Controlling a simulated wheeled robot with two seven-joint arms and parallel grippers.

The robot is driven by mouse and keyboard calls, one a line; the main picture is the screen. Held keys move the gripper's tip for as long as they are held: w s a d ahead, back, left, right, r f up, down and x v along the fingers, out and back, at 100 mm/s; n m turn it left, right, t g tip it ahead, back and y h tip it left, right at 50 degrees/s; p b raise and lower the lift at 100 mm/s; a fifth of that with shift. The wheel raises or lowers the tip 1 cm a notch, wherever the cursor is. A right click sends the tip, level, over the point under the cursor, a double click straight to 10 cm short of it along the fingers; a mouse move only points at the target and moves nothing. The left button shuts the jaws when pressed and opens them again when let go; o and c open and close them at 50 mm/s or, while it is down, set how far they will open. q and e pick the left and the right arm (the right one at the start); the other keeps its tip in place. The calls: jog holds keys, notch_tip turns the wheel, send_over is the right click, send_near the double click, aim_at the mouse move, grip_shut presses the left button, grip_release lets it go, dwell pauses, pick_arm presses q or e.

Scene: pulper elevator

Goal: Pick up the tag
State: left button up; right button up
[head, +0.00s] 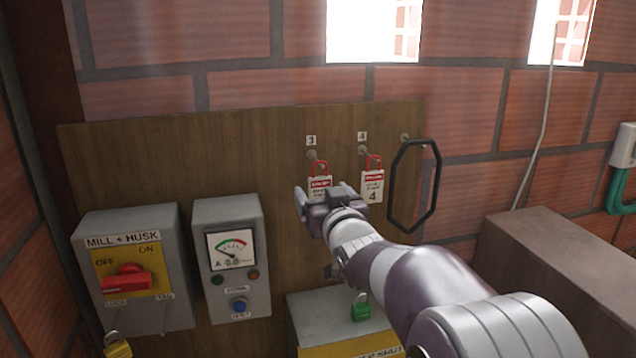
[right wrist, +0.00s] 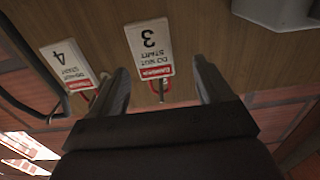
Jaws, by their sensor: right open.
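Two red-and-white tags hang from hooks on the wooden board. Tag 3 (head: 320,183) is under the label "3", its lower part hidden behind my right gripper. Tag 4 (head: 372,186) hangs to its right under the label "4". My right gripper (head: 319,202) is in front of tag 3. In the right wrist view, which is upside down, tag 3 (right wrist: 150,48) shows beyond and between the open fingers (right wrist: 163,82), and nothing is clamped. Tag 4 (right wrist: 70,66) lies left of the fingers there. My left gripper is not in view.
A black loop (head: 414,186) hangs right of tag 4. A grey "MILL + HUSK" switch box (head: 133,225) and a meter box (head: 232,207) are at left. A lower box (head: 318,312) with a green padlock (head: 361,307) is below my gripper.

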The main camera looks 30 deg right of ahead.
aim_at(321, 186)
jog(key=p+x, duration=0.4)
jog(key=x, duration=0.1)
jog(key=shift+w+d+r, duration=0.2)
jog(key=shift+d+r, duration=0.1)
jog(key=shift+r, duration=0.1)
jog(key=shift+w+d+f, duration=0.2)
jog(key=shift+w+f, duration=0.15)
jog(key=shift+w, duration=0.1)
jog(key=shift+s+a+r, duration=0.15)
jog(key=shift+s, duration=0.1)
jog(key=c, duration=1)
jog(key=shift+w, duration=0.1)
